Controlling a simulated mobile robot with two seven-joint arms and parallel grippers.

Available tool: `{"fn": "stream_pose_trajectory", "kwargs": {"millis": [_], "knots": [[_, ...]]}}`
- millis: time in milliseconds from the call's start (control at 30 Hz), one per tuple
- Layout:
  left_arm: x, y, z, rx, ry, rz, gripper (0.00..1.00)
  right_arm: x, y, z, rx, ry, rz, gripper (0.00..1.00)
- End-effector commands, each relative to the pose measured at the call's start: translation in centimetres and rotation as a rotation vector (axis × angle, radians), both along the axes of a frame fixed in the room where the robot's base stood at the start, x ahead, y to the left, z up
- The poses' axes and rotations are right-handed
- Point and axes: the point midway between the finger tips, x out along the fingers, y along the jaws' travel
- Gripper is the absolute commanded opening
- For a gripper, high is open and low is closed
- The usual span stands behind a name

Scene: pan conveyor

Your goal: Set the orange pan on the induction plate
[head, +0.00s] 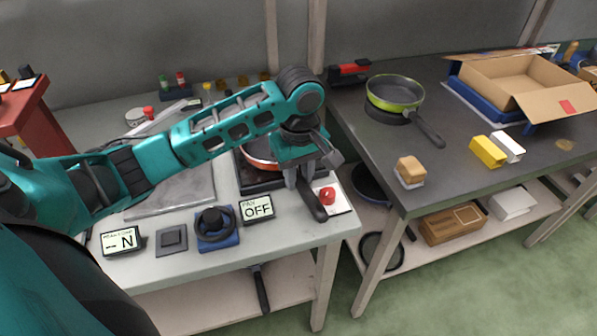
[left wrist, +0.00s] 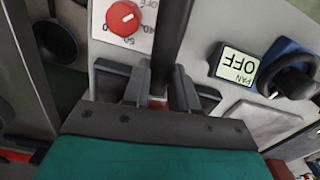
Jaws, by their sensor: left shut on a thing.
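The orange pan (head: 260,152) is partly hidden behind my left gripper in the head view. It is over the black induction plate (head: 250,182); I cannot tell whether its base touches the plate. My left gripper (head: 306,184) is shut on the pan's dark handle (head: 317,207), which points toward the table's front edge. In the left wrist view the handle (left wrist: 173,35) runs between the two fingers (left wrist: 160,88), with dark plate corners beside them. A small display (head: 257,208) reads "PAN OFF". My right gripper is not in view.
A red knob (head: 328,196) sits right of the handle. A round black control (head: 213,222) on a blue base and another display (head: 123,241) stand along the front. A green pan (head: 394,93) and an open carton (head: 507,80) are on the dark right-hand table.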

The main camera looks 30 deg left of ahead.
Motion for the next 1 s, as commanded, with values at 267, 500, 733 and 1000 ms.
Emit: {"fn": "stream_pose_trajectory", "kwargs": {"millis": [267, 500, 733, 1000], "knots": [[0.0, 0.0, -0.4, -0.002, 0.001, 0.0, 0.0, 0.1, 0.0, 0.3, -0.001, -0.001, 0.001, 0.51], [-0.1, -0.1, -0.9, -0.002, 0.005, -0.002, 0.0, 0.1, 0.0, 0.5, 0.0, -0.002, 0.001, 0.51], [-0.2, -0.1, -1.4, -0.001, 0.008, -0.003, 0.0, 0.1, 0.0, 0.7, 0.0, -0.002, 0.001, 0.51], [-0.2, -0.1, -1.6, 0.0, 0.009, -0.002, 0.0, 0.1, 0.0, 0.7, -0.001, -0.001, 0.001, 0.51]]}}
